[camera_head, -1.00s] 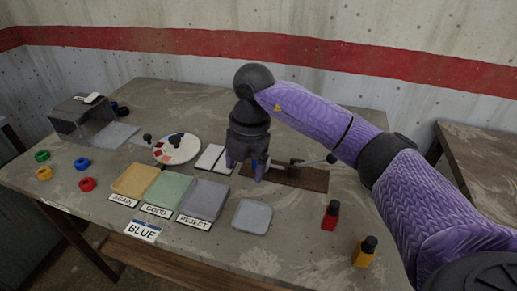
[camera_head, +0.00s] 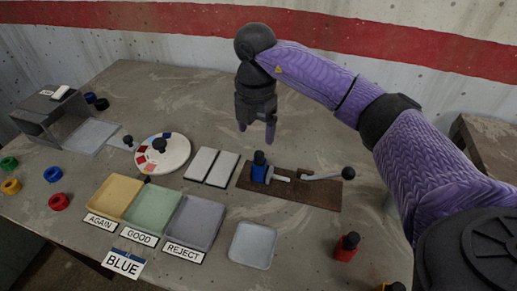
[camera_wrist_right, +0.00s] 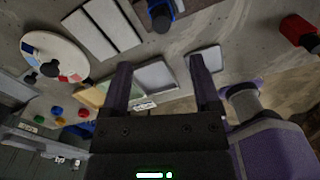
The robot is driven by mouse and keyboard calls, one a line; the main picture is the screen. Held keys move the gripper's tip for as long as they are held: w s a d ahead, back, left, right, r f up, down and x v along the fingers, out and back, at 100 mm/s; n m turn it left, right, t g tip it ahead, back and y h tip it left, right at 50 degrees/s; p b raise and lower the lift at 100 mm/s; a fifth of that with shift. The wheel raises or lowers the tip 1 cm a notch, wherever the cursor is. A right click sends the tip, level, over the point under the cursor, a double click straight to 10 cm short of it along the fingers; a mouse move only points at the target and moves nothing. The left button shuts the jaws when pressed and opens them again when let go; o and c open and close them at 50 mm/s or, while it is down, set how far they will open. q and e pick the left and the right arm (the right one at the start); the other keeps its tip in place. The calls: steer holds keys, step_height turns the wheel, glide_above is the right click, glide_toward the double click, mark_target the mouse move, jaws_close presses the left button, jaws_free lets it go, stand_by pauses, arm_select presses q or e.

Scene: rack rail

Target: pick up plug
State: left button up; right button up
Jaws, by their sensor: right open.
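A blue plug (camera_head: 259,172) with a black top stands at the left end of the brown board (camera_head: 310,193), beside a metal rail piece; it also shows at the top of the right wrist view (camera_wrist_right: 160,14). A red plug (camera_head: 346,248) with a black cap stands at the front right of the table, and a yellow plug (camera_head: 390,287) is cut off at the bottom edge. My right gripper (camera_head: 256,134) is open and empty, above and behind the blue plug. Its two fingers also show apart in the wrist view (camera_wrist_right: 160,64). My left gripper is not visible.
A lever with a black knob (camera_head: 348,173) lies across the board. Left are two white plates (camera_head: 211,167), a round colour dial (camera_head: 175,150), yellow, green and grey trays (camera_head: 194,222), coloured rings and a grey box (camera_head: 35,125). A pale square pad (camera_head: 253,245) lies in front.

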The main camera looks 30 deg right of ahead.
mark_target(259, 153)
steer(key=f, duration=0.2)
steer(key=f+b, duration=0.1)
steer(key=f, duration=0.2)
steer(key=d+f+b, duration=0.1)
steer(key=f, duration=0.2)
steer(key=shift+f, duration=0.35)
steer(key=shift+a+r, duration=0.1)
steer(key=shift+r, duration=0.05)
steer(key=shift+c, duration=0.4)
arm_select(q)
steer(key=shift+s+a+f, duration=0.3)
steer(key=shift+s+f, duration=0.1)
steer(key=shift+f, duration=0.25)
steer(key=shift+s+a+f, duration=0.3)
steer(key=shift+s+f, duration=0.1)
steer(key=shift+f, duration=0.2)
arm_select(e)
jaws_close()
